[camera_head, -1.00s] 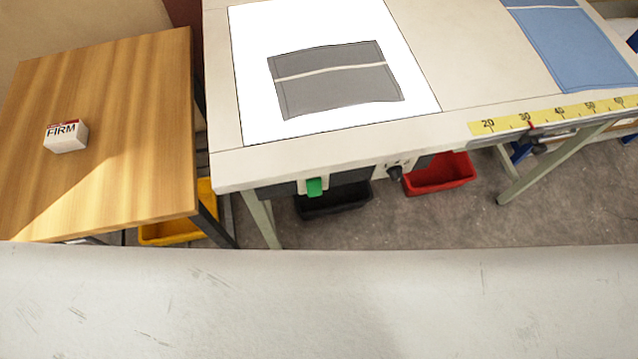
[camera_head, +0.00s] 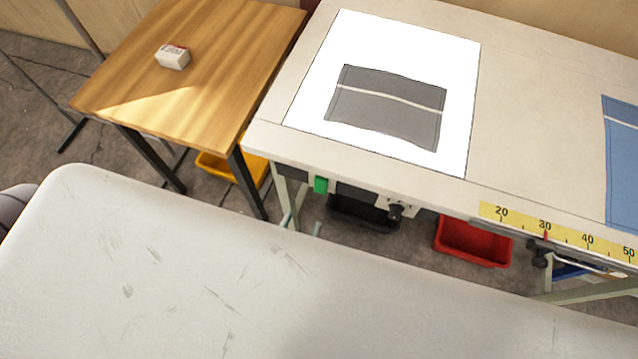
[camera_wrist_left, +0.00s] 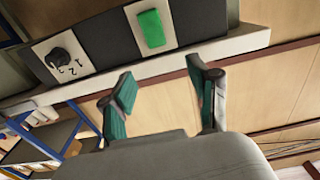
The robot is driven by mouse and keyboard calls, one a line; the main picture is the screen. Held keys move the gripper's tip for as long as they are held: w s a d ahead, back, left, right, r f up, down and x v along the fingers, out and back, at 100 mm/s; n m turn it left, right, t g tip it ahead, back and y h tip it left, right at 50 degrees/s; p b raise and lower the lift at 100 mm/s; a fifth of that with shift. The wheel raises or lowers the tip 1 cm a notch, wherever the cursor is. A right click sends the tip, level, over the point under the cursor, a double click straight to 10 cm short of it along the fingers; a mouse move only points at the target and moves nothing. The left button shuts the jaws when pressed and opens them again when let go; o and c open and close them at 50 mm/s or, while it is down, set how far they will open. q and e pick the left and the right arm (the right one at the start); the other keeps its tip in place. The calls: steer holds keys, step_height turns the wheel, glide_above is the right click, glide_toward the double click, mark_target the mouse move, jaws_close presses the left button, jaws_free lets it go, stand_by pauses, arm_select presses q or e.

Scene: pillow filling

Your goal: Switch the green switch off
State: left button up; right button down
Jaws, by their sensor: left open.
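The green switch (camera_head: 321,185) sits on the front underside of the white-topped table (camera_head: 530,150), near its left end. In the left wrist view the green switch (camera_wrist_left: 151,29) is a bright green block on a pale plate set in a dark panel. I cannot tell its on or off position. My left gripper (camera_wrist_left: 162,72) shows in the left wrist view, open and empty, with its two fingers spread apart. Its fingertips are below the switch in that picture and do not visibly touch it. My right gripper is not in view.
A black knob (camera_head: 396,211) is right of the switch; in the left wrist view the knob (camera_wrist_left: 60,58) is left of it. A wooden table (camera_head: 215,60) carries a small white box (camera_head: 173,58). Yellow (camera_head: 262,170), black (camera_head: 365,215) and red (camera_head: 472,243) bins stand below.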

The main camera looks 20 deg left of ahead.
mark_target(321, 180)
arm_select(q)
steer(key=w, duration=0.3)
steer(key=w+p, duration=0.1)
steer(key=w, duration=0.5)
steer(key=shift+w+d, duration=0.3)
steer(key=shift+d, duration=0.05)
steer(key=shift+w, duration=0.45)
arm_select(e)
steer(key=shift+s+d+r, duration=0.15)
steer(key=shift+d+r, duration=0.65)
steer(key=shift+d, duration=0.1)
